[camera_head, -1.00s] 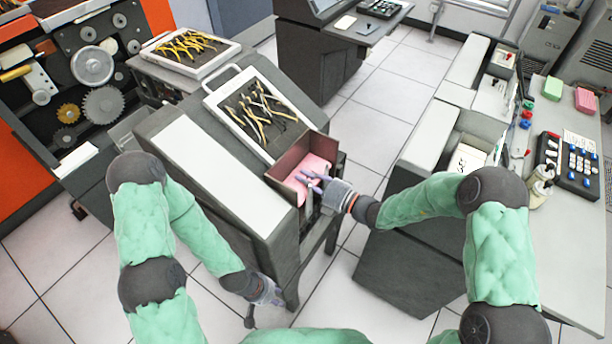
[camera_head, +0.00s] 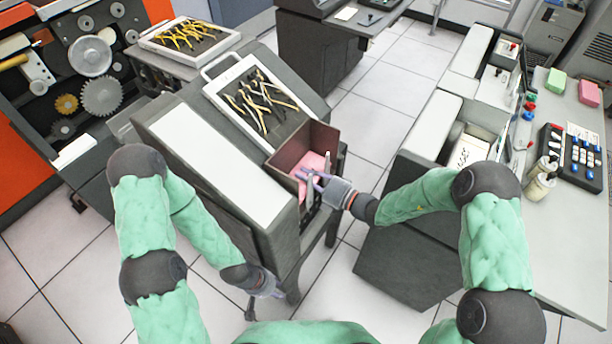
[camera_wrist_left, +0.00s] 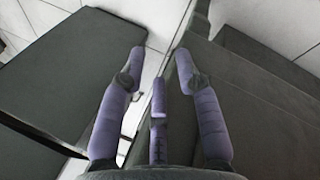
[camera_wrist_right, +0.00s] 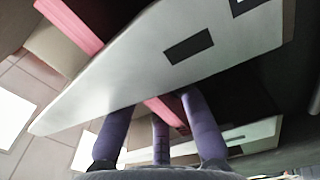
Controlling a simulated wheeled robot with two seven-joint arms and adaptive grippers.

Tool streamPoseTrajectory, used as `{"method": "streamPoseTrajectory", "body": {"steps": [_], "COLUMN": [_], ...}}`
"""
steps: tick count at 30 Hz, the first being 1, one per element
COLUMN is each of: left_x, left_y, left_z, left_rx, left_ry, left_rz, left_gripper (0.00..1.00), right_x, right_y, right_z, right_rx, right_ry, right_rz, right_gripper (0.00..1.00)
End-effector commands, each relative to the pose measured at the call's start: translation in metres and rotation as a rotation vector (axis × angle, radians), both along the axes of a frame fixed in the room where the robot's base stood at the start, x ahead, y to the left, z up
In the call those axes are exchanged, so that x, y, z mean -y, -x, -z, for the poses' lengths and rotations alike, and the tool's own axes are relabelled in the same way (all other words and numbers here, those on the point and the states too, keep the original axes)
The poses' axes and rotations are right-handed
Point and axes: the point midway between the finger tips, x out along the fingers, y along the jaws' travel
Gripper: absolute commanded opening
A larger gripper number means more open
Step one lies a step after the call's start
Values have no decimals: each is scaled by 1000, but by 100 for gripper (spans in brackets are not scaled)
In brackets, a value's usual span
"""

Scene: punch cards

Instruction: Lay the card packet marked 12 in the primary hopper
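A pink card stack (camera_head: 312,160) lies in the brown-walled hopper (camera_head: 290,150) at the end of the sloped grey machine. No number is readable on it, so I cannot tell whether it is packet 12. My right gripper (camera_head: 308,178) is at the hopper's open front, against the pink cards. In the right wrist view, a pale plate (camera_wrist_right: 150,65) hides its fingertips (camera_wrist_right: 165,97). Pink (camera_wrist_right: 163,110) shows between the fingers; I cannot tell whether they grip it. My left gripper (camera_head: 272,290) hangs low beside the machine; its fingers (camera_wrist_left: 160,55) are apart and empty.
A white tray of yellow-handled tools (camera_head: 255,105) lies on the machine top. To the right, a cabinet holds a white marked item (camera_head: 468,152) in a recess. A green block (camera_head: 555,82) and a pink block (camera_head: 589,93) sit on the desk. Open floor separates the machines.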

Motion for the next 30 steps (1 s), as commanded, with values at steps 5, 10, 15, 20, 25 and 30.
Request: {"method": "streamPoseTrajectory", "body": {"steps": [5,10,15,20,25,30], "left_x": [0,0,0,0,0,0], "left_y": [0,0,0,0,0,0], "left_z": [0,0,0,0,0,0], "left_rx": [0,0,0,0,0,0], "left_ry": [0,0,0,0,0,0], "left_rz": [0,0,0,0,0,0], "left_gripper": [33,33,33,33,33,33], "right_x": [3,6,25,51,77,93], "right_y": [-3,-2,10,28,48,61], "right_z": [0,0,0,-1,-1,-1], "right_rx": [0,0,-1,-2,-1,-1], "right_ry": [1,1,0,1,2,2], "right_rz": [9,11,15,15,11,5], "right_gripper": [44,44,44,44,44,44]}}
